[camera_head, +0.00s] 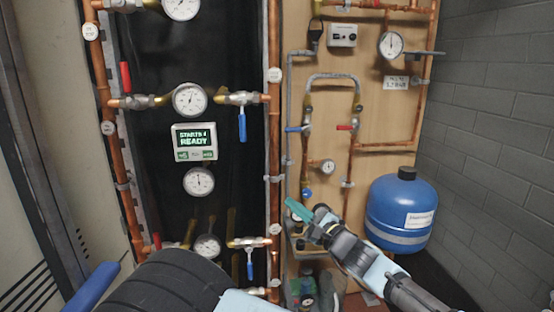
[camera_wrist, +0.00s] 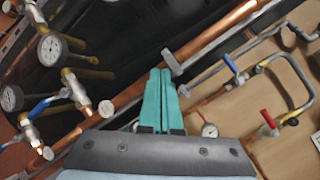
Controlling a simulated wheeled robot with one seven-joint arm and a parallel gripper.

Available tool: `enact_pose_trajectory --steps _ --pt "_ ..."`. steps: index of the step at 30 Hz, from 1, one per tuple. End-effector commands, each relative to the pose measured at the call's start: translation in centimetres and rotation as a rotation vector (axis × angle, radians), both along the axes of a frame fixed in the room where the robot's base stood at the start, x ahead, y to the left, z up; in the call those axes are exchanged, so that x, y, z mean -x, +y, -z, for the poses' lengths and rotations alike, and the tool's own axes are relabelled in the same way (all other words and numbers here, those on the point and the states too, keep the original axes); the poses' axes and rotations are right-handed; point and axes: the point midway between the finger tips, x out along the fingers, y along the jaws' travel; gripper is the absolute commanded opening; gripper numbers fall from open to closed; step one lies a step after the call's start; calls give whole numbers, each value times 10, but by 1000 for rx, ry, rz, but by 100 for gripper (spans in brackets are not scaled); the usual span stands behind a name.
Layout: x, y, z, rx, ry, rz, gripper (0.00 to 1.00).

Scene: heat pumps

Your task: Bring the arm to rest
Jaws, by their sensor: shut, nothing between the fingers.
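My gripper (camera_head: 293,207) has teal fingers and is raised in front of the lower part of the wooden board, right of the black panel. My arm reaches up to it from the lower right. In the wrist view the two teal fingers (camera_wrist: 160,100) lie side by side, shut with nothing between them. A copper pipe (camera_wrist: 205,45) runs diagonally behind the fingertips. I cannot tell how far the fingertips are from it.
The black panel carries gauges (camera_head: 189,99), valves with blue handles (camera_head: 242,124), and a display (camera_head: 195,142) reading "READY". The wooden board (camera_head: 385,120) holds copper pipework. A blue tank (camera_head: 401,208) stands right of my arm, close to it in the picture. A grey block wall (camera_head: 500,110) is at right.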

Motion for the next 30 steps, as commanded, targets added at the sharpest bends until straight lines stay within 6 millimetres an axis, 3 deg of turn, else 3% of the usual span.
enact_pose_trajectory --steps 8,12,15,19,23,30 --pt "18 87 48 185 141 -261 0" --pt "49 133 83 351 241 -459 0" --pt "76 152 106 486 307 -594 0" --pt "110 160 124 669 375 -749 0" --pt "136 153 131 859 425 -876 0" --pt "156 125 110 1221 456 -1031 0"
